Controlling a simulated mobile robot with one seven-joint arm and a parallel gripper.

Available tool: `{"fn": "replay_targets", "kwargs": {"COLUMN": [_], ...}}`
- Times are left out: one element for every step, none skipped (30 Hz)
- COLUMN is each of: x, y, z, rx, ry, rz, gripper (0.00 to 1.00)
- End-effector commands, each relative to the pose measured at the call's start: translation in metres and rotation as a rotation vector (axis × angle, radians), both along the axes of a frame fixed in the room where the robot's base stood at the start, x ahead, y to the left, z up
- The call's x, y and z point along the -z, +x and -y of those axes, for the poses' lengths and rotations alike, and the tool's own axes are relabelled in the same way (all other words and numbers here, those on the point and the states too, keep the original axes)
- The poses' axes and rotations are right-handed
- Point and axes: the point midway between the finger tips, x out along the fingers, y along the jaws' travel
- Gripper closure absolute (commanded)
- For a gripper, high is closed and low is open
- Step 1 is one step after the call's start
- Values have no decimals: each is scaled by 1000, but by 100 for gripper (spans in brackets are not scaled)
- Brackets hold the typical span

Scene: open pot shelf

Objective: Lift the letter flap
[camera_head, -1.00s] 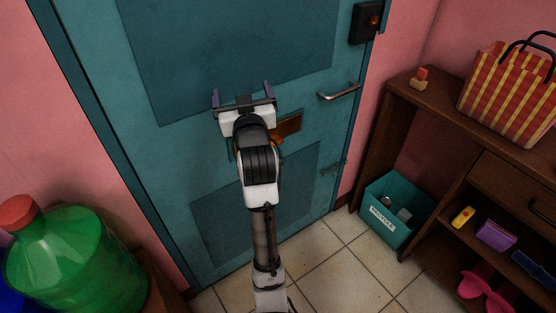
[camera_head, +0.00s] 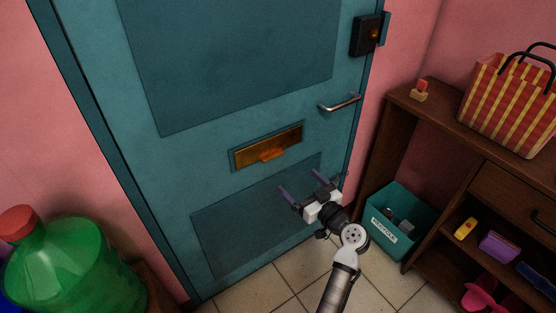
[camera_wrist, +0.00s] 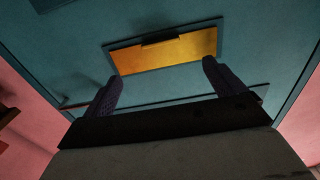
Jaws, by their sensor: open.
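The letter flap (camera_head: 268,147) is a brass plate in a dark frame on the teal door (camera_head: 210,180). A small orange-brown lip sticks out at its lower middle. The flap hangs closed as far as I can tell. In the wrist view the brass flap (camera_wrist: 165,52) shows ahead of the fingers, with a dark lip at its upper edge. My gripper (camera_head: 301,187) is open and empty, below and to the right of the flap, apart from it. Both dark fingers (camera_wrist: 160,85) show in the wrist view with nothing between them.
A metal door handle (camera_head: 340,103) is right of and above the flap, with a dark lock box (camera_head: 368,35) higher up. A teal bin (camera_head: 378,232) and a wooden shelf (camera_head: 398,105) stand at right. A green bottle (camera_head: 70,265) is at lower left.

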Motion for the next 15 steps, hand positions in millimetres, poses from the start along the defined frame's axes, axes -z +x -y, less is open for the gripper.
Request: {"fn": "replay_targets", "kwargs": {"x": [-3,-3,-3,-4,-3,-4,-4,-3,-3,-3,-3,-3,-3,-3,-2], "y": [8,13,21,26,32,39,45,50,57,62,67,72,76,80,84], "z": [-7,-10,-14,-18,-22,-27,-31,-34,-39,-42,-45,-49,-52,-54,-57], "rx": [-5,-4,-4,-4,-4,-5,-4,-4,-3,-4,-3,-3,-3,-3,-3], "ry": [-1,-1,-1,-2,-3,-3,-2,-2,-2,-3,-3,-3,-3,-3,-1], "rz": [-2,-1,-2,-1,-2,-2,-2,-2,-2,-2,-2,-2,-2,-2,-3], "gripper": [5,5,5,5,5,5,5,5,5,5,5,5,5,5,5]}}
